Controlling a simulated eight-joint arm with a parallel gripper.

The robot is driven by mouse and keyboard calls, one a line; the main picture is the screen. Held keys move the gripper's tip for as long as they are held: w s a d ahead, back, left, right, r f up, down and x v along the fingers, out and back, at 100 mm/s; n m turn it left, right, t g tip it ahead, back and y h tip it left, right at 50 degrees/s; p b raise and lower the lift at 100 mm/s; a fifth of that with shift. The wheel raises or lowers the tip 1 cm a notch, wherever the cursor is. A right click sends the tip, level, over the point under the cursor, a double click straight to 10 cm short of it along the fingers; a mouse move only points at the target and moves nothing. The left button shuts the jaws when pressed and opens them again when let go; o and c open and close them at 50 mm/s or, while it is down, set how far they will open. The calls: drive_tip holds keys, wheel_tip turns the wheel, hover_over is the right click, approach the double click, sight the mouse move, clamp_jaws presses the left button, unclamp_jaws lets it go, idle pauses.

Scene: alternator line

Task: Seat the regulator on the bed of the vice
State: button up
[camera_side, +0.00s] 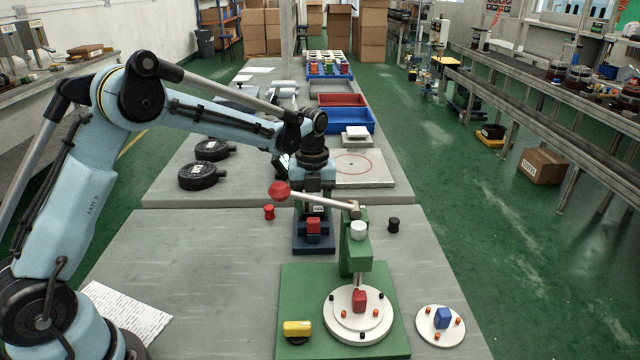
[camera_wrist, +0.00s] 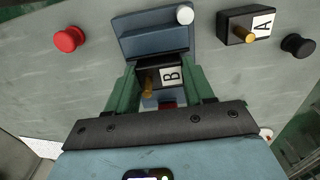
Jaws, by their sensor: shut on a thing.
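The regulator is a black block with a brass stud and a white label B (camera_wrist: 172,75). My gripper (camera_wrist: 165,88) is shut on it, its two green fingers on either side. In the side view my gripper (camera_side: 314,193) is upright above the dark blue vice (camera_side: 313,244), and the regulator's pale label (camera_side: 318,208) shows between the fingers. The vice also shows in the wrist view (camera_wrist: 150,42), partly behind the regulator. A red block (camera_side: 313,225) shows at the vice, below the regulator. I cannot tell whether the regulator touches the bed, which is mostly hidden.
A second black block labelled A (camera_wrist: 238,27) lies beside the vice. A red knob (camera_side: 269,212) and a black knob (camera_side: 393,224) stand either side. A green press (camera_side: 358,250) with a red-balled lever (camera_side: 320,199) stands close in front.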

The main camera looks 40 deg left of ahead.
drive_tip(key=shift+f, duration=0.2)
drive_tip(key=o, duration=1.1)
drive_tip(key=shift+o, duration=0.2)
drive_tip(key=s+d+r+n+t, duration=0.1)
drive_tip(key=s+r+n, duration=0.15)
drive_tip(key=r, duration=0.55)
drive_tip(key=s+r+n, duration=0.2)
drive_tip(key=s+r, duration=0.1)
drive_tip(key=r, duration=0.4)
drive_tip(key=s+d+f+n+t, duration=0.1)
drive_tip(key=s+f+n+t, duration=0.1)
drive_tip(key=s+n, duration=0.5)
drive_tip(key=s+d+f+n+t, duration=0.1)
drive_tip(key=s+n+t, duration=0.3)
drive_tip(key=n, duration=1.1)
drive_tip(key=s+f, duration=0.1)
drive_tip(key=s, duration=0.2)
drive_tip(key=shift+s+d+f, duration=0.25)
drive_tip(key=shift+d+f, duration=0.05)
drive_tip(key=shift+d, duration=0.05)
